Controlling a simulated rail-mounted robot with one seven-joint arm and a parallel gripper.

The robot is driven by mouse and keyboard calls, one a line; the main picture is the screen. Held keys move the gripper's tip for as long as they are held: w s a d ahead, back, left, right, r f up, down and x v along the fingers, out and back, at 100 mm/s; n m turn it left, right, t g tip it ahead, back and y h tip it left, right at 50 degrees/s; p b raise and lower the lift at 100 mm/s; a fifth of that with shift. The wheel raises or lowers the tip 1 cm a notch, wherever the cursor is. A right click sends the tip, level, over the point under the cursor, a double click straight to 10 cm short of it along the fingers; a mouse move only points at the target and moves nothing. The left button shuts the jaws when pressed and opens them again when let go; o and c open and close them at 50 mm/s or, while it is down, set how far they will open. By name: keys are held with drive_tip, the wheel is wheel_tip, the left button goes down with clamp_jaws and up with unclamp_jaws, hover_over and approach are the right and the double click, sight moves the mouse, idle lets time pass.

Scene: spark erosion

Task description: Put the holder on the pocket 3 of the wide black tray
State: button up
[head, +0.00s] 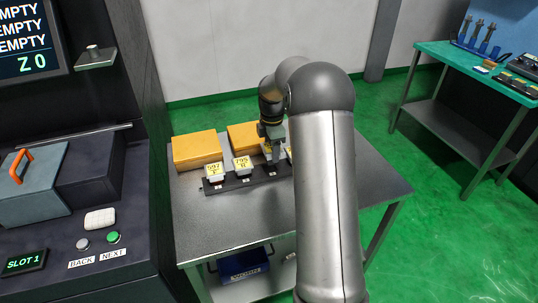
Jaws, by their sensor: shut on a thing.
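The wide black tray (256,180) lies on the grey metal table, its right end hidden behind my arm. Two holders with yellow numbered labels stand side by side at its left, the first (213,171) and the second (242,165). My gripper (272,152) points down over the tray, just right of the second holder. It is shut on a holder (267,148), of which only a bit of yellow label shows. I cannot tell whether this holder touches the tray. A sliver of another holder (289,152) shows beside my arm.
Two yellow-orange boxes, the left one (196,150) and the right one (242,136), stand behind the tray. A blue bin (243,264) is on the shelf below. The machine with its buttons (113,237) is at the left. The table's front left is bare.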

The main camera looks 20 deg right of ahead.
drive_tip(key=w+f, duration=0.3)
drive_tip(key=shift+d+f+p, duration=0.25)
drive_tip(key=shift+f+p, duration=0.05)
drive_tip(key=shift+s+f, duration=0.1)
drive_tip(key=shift+f, duration=1.3)
drive_tip(key=shift+f, duration=0.1)
drive_tip(key=shift+f, duration=0.15)
drive_tip(key=o, duration=1.2)
